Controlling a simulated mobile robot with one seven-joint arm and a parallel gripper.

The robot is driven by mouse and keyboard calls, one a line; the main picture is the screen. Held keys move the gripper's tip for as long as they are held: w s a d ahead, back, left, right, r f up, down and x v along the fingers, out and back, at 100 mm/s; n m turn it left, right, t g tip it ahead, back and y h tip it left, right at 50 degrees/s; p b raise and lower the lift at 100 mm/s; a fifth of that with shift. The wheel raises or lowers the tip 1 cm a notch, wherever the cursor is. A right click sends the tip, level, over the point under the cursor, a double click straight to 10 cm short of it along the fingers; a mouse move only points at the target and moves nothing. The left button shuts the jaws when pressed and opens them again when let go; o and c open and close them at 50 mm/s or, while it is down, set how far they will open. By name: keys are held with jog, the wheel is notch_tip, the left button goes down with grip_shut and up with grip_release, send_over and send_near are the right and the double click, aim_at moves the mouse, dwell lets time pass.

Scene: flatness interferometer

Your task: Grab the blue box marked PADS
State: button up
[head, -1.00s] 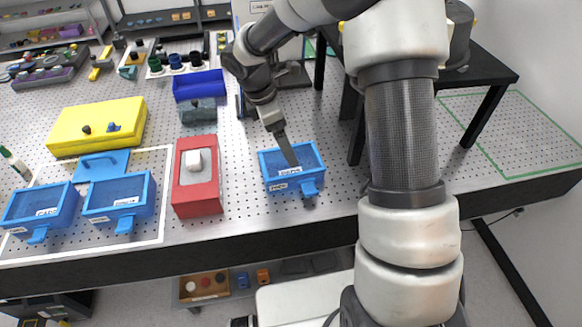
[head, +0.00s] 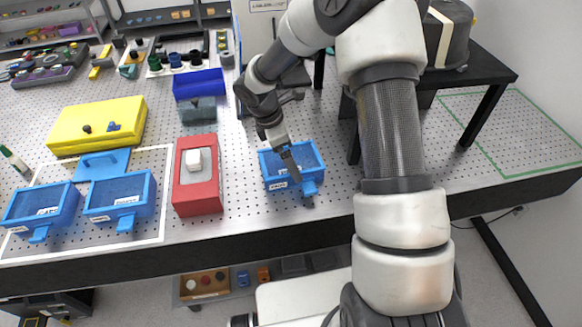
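A blue box (head: 309,159) with a white label on its front rim sits on the perforated table, right of the red block. The label seems to read PADS, but it is small. A blue tab sticks out at its front right. I cannot see whether the fingers are apart or touch the box. Two similar blue boxes with labels stand at the left, one (head: 40,205) at the far left and one (head: 121,196) beside it; their labels differ and are hard to read.
A red block (head: 198,180) with a white knob stands left of the labelled box. A yellow case (head: 97,125), a blue bin (head: 200,85) and a grey block (head: 197,111) lie further back. A black stand (head: 480,70) is at the right. The table's front edge (head: 260,237) is near.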

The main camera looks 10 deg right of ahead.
jog(key=shift+f, duration=0.25)
jog(key=shift+r, duration=0.1)
jog(key=c, duration=1.3)
